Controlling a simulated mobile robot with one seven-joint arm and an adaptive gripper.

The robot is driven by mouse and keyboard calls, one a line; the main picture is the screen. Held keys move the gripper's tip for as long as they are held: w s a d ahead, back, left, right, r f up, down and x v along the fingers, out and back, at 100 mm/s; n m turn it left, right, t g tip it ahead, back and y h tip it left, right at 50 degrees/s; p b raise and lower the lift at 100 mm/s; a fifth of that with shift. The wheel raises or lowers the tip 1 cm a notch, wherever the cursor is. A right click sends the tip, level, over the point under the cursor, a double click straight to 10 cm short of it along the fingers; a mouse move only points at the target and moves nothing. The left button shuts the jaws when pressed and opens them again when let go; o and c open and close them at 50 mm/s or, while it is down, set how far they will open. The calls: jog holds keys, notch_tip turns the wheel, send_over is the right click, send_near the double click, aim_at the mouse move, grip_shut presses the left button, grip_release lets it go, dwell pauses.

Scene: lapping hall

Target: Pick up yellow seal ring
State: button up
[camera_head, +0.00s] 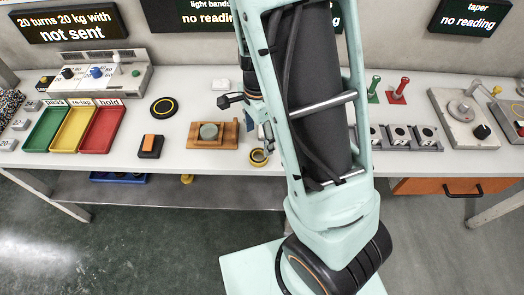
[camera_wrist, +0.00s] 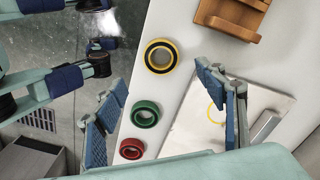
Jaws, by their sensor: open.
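The yellow seal ring (camera_wrist: 161,43) lies flat on the white bench near its front edge, in the wrist view's upper middle. It is black inside with a yellow outer band. It also shows in the head view (camera_head: 259,157), just below my gripper. Green (camera_wrist: 144,104) and red (camera_wrist: 131,142) seal rings lie in a row below it in the wrist view; my arm hides them in the head view. My gripper (camera_wrist: 165,100) is open, its blue-padded fingers on either side of the ring row. Nothing is between the pads. The yellow ring is beyond the fingertips, apparently untouched.
A wooden stand (camera_head: 222,143) with a grey disc is left of the yellow ring. A metal plate (camera_wrist: 180,138) with a yellow circle lies under the right finger. Coloured trays (camera_head: 102,130) stand further left. The bench's front edge drops to the floor close beside the rings.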

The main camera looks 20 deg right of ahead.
aim_at(258, 159)
notch_tip(258, 159, down, 9)
jog(key=shift+r+b, duration=0.1)
jog(key=shift+b, duration=0.4)
jog(key=shift+a, duration=0.1)
jog(key=shift+c, duration=0.4)
jog(key=c, duration=1.2)
